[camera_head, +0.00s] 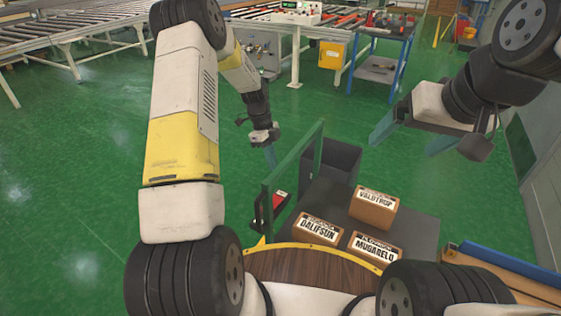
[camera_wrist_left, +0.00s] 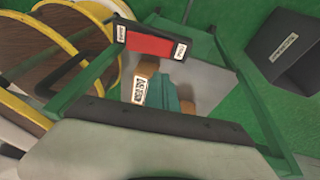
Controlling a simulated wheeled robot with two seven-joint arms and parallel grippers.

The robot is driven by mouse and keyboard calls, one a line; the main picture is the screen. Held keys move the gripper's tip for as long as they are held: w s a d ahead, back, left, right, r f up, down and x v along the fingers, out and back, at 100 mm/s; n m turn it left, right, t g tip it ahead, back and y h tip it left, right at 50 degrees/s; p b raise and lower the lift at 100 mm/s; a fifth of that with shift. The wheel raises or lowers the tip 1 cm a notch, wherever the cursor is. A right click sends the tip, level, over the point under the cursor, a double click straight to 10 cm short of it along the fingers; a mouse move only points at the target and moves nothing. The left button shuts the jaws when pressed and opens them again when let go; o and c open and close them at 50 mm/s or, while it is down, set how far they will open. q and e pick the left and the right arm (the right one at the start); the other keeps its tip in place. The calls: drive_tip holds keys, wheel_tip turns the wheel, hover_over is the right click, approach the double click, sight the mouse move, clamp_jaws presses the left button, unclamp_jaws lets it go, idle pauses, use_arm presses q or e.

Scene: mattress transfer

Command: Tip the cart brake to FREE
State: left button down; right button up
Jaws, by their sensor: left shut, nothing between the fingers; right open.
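The cart (camera_head: 415,225) stands in front of me with a green handle frame (camera_head: 292,175). The brake is a red rocker in a black housing (camera_head: 279,200) by that frame. In the left wrist view the rocker (camera_wrist_left: 150,43) has a small white label at each end, too small to read. I cannot tell which end is pressed down. My left gripper (camera_head: 271,155) is shut and empty, pointing down beyond the frame, above and apart from the brake. Its fingers (camera_wrist_left: 175,93) show in the left wrist view. My right gripper (camera_head: 411,136) is open and empty, off to the right.
Three labelled boxes, VALDTROP (camera_head: 374,208), DALIFSUN (camera_head: 318,228) and MUGARELO (camera_head: 375,246), lie on the cart. A dark grey bin (camera_head: 340,160) stands at its far end. A blue tool trolley (camera_head: 383,58) and roller conveyors (camera_head: 80,35) stand behind. Green floor at left is clear.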

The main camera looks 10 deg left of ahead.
use_arm(q)
drive_tip(key=shift+v, duration=1.1)
drive_tip(key=shift+w, duration=0.2)
